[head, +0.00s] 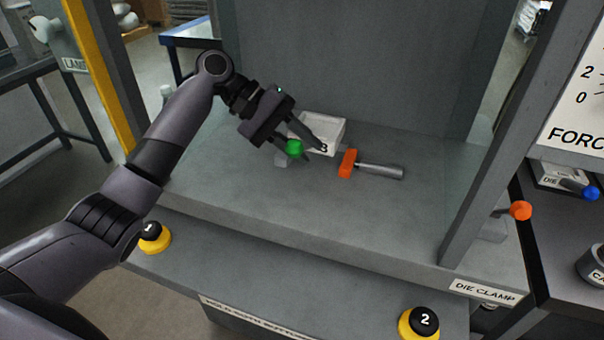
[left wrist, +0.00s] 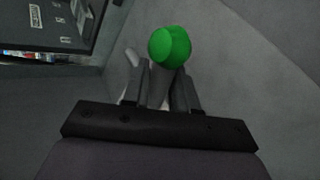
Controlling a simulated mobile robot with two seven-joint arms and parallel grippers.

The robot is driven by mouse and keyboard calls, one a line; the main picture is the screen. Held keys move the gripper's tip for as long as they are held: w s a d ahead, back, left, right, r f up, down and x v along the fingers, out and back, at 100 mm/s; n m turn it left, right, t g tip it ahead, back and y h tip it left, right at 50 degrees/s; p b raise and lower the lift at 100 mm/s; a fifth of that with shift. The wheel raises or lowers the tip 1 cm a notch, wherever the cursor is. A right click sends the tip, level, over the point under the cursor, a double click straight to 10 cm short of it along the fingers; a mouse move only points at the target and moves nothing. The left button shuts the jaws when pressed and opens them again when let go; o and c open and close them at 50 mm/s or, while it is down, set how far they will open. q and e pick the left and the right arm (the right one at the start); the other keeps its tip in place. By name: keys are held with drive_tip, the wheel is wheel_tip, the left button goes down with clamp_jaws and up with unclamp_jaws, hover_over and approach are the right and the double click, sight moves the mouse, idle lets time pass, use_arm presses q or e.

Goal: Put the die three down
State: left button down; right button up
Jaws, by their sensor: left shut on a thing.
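The die three (head: 322,130) is a pale block marked 3 at the back of the grey press bed (head: 260,200), partly hidden behind my left gripper (head: 306,152). A green knob (head: 295,147) shows at the fingertips. In the left wrist view, the green knob (left wrist: 169,47) sits at the end of a grey shaft between the fingers of my left gripper (left wrist: 165,85). The gripper is shut on this knobbed handle, which appears to belong to the die. I cannot tell whether the die touches the bed. My right gripper is not in view.
An orange-headed tool with a grey handle (head: 380,170) lies on the bed right of the die. Posts flank the bed. An orange clamp knob (head: 520,210) is at right, near a blue-knobbed handle (head: 590,192). Buttons 1 (head: 154,238) and 2 (head: 419,324) stand in front.

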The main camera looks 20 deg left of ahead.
use_arm(q)
wheel_tip(320, 180, down, 6)
drive_tip(key=shift+f, duration=0.25)
drive_tip(key=c, duration=1.2)
unclamp_jaws()
drive_tip(key=shift+f, duration=0.15)
drive_tip(key=shift+o, duration=0.2)
drive_tip(key=v, duration=0.7)
drive_tip(key=shift+a+r, duration=0.2)
drive_tip(key=shift+r, duration=0.05)
